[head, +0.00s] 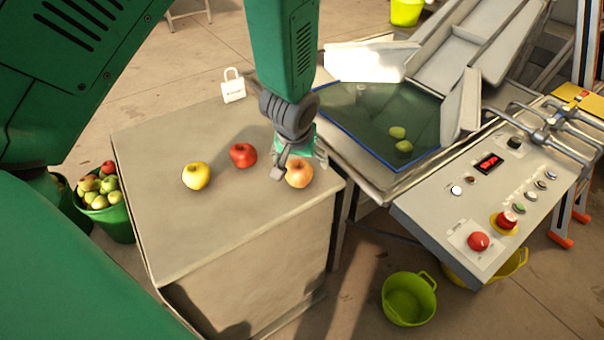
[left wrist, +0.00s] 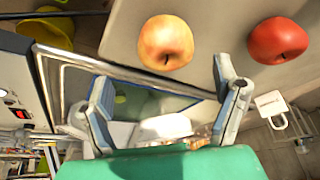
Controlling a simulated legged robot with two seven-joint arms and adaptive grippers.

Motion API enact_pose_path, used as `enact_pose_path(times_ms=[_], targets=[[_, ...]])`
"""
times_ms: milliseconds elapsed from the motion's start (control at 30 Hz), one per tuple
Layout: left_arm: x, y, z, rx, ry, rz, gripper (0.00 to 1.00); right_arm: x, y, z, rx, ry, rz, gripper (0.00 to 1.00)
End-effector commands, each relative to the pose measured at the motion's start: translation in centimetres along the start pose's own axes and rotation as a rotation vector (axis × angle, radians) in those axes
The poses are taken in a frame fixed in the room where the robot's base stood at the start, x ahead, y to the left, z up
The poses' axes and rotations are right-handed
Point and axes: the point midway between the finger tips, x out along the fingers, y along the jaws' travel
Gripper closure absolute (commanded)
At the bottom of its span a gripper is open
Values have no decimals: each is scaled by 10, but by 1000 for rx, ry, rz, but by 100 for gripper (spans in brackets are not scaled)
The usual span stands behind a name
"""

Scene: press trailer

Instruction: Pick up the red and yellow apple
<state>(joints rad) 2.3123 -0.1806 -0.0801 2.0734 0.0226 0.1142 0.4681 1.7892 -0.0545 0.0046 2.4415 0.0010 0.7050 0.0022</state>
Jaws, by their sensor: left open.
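The red and yellow apple (head: 299,174) sits on the grey table top near its right end. In the left wrist view the red and yellow apple (left wrist: 166,42) lies just beyond the fingertips, roughly in line with the gap between them. My left gripper (head: 294,162) points down beside and above the apple and partly covers its far side. In the left wrist view its two fingers (left wrist: 163,76) are spread wide with nothing between them. I cannot tell whether a finger touches the apple. My right gripper is not in view.
A red apple (head: 243,155) and a yellow apple (head: 197,176) stand to the left on the table (head: 230,210). A white padlock-shaped tag (head: 233,87) stands at the back. A blue-edged basin (head: 375,105) and a control panel (head: 450,205) are at the right. The table's front is clear.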

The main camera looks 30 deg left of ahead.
Motion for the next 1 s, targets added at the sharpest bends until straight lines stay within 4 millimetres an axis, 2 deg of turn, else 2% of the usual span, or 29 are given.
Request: enact_pose_path(times_ms=[33,267,533,833,867,1000], targets=[[8,-2,0,-2,-3,0,18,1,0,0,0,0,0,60],[25,-4,2,-3,-3,3,18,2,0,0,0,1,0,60],[62,-4,6,-1,-2,0,18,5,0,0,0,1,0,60],[67,-3,6,-1,1,1,18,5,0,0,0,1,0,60],[67,-4,6,-2,0,1,21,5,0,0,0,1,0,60],[68,-4,5,-2,-1,1,71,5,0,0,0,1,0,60]])
